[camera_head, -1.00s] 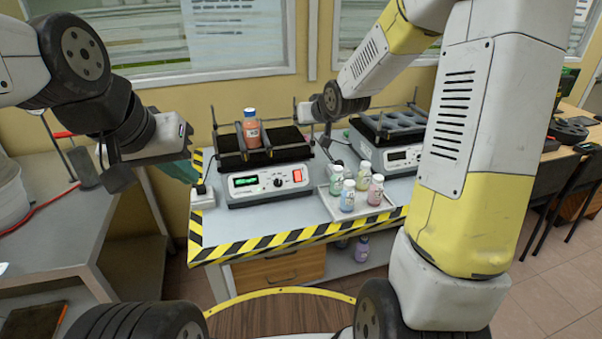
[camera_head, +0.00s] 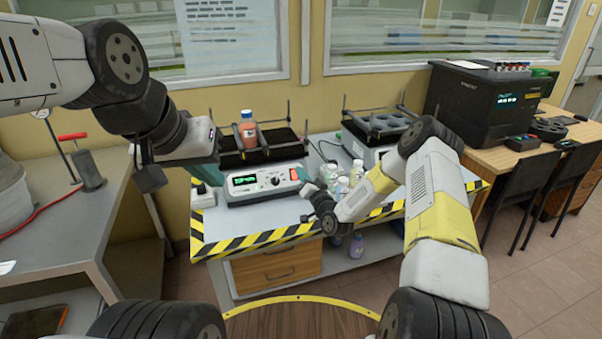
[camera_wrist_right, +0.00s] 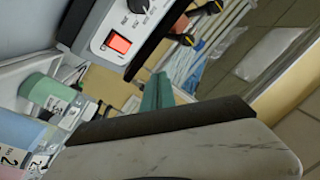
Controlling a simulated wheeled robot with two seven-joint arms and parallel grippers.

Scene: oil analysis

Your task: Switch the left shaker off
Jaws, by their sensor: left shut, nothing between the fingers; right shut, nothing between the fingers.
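The left shaker (camera_head: 255,190) stands on the bench with its green display lit and an orange bottle (camera_head: 248,128) on its platform. Its red switch (camera_head: 293,174) is at the right end of the front panel. The switch glows red in the right wrist view (camera_wrist_right: 119,43), beside the knob (camera_wrist_right: 138,5). My right gripper (camera_head: 301,176) is shut and empty, its teal fingertips close to the switch; in the right wrist view the fingertips (camera_wrist_right: 156,90) are below and right of it, apparently apart. My left gripper (camera_head: 200,168) is shut and empty at the shaker's left, partly hidden.
Several small bottles (camera_head: 342,184) stand right of the left shaker, partly behind my right arm. A second shaker (camera_head: 372,138) is farther right. A striped edge (camera_head: 262,240) borders the bench. A grey table (camera_head: 75,225) is at left.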

